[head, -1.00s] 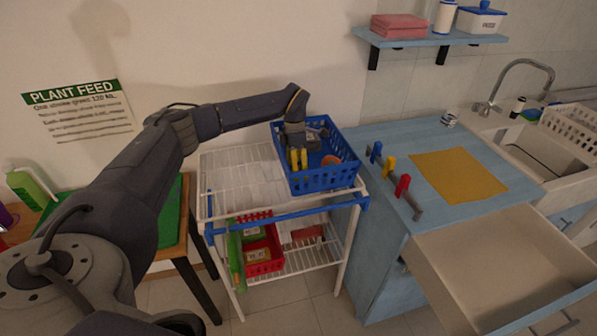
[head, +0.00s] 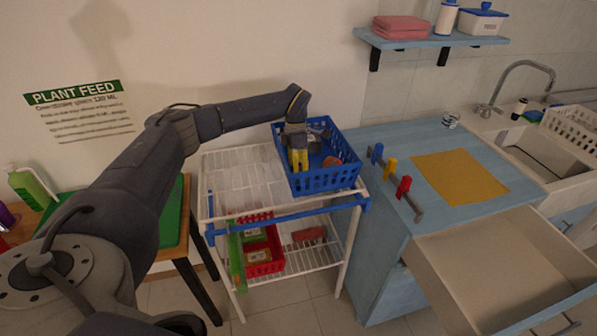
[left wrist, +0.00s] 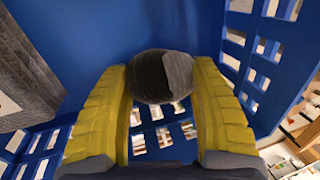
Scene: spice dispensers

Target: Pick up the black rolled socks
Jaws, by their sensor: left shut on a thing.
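The black rolled socks (left wrist: 160,76) show in the left wrist view as a dark, rounded bundle with a greyer patch on the right. My left gripper (left wrist: 164,98) has its two yellow fingers shut on the bundle, one on each side. In the head view my left gripper (head: 299,160) reaches down inside the blue basket (head: 327,180) on the top shelf of the white rack. The socks cannot be made out in the head view, where the gripper covers that spot. My right gripper is not in view.
An orange-brown item (head: 331,162) lies in the basket near the gripper. The basket's perforated walls surround the gripper. The white rack (head: 232,178) has bare shelf left of the basket. A blue counter (head: 400,140) with an open drawer (head: 500,262) stands to the right.

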